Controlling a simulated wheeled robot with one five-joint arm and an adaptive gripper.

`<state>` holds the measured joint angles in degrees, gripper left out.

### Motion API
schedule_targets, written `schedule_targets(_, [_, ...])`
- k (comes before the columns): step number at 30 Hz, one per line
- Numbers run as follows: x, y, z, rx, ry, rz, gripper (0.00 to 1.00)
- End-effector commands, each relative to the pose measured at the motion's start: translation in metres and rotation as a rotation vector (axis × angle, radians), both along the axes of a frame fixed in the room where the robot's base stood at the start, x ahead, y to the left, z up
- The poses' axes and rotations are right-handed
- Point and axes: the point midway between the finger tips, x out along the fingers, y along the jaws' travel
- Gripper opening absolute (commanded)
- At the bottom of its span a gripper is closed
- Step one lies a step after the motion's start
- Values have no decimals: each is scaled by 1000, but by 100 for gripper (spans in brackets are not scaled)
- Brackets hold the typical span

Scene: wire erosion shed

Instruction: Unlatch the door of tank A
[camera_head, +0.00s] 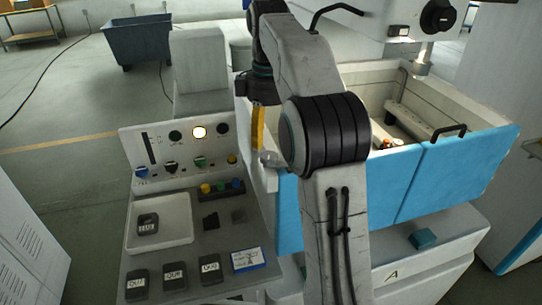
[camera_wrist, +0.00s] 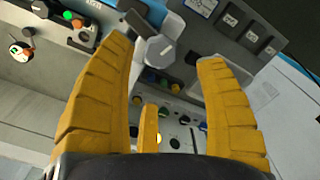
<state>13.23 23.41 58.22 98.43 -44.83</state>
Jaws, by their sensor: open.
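Tank A (camera_head: 480,100) is an open white basin with a blue front door (camera_head: 450,170) that stands up against its front; a black handle (camera_head: 448,131) sits on the door's top edge. A letter A (camera_head: 391,274) marks the white base below. My gripper (camera_head: 258,130) is by the tank's left end, above the control panel, partly hidden by my arm. In the wrist view my gripper (camera_wrist: 167,52) has its yellow fingers spread and empty. A grey knob with a dark lever (camera_wrist: 160,50) shows between and beyond the fingertips; I cannot tell whether they touch it. It also shows as a grey piece (camera_head: 271,159) beside my arm.
A control panel (camera_head: 188,150) with knobs and a lit button stands at left, its shelf holding a white tray (camera_head: 178,232) and several dark labelled blocks. A teal block (camera_head: 422,239) lies on the ledge below the door. A dark bin (camera_head: 138,40) stands behind on open floor.

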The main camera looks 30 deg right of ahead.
Motion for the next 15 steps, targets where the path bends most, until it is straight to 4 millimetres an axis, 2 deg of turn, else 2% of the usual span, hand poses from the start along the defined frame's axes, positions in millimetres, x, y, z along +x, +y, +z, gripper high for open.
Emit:
schedule_targets(9, [-1, 0, -39, 0, 1, -1, 65])
schedule_targets(15, [-1, 0, -54, 0, 1, -1, 65])
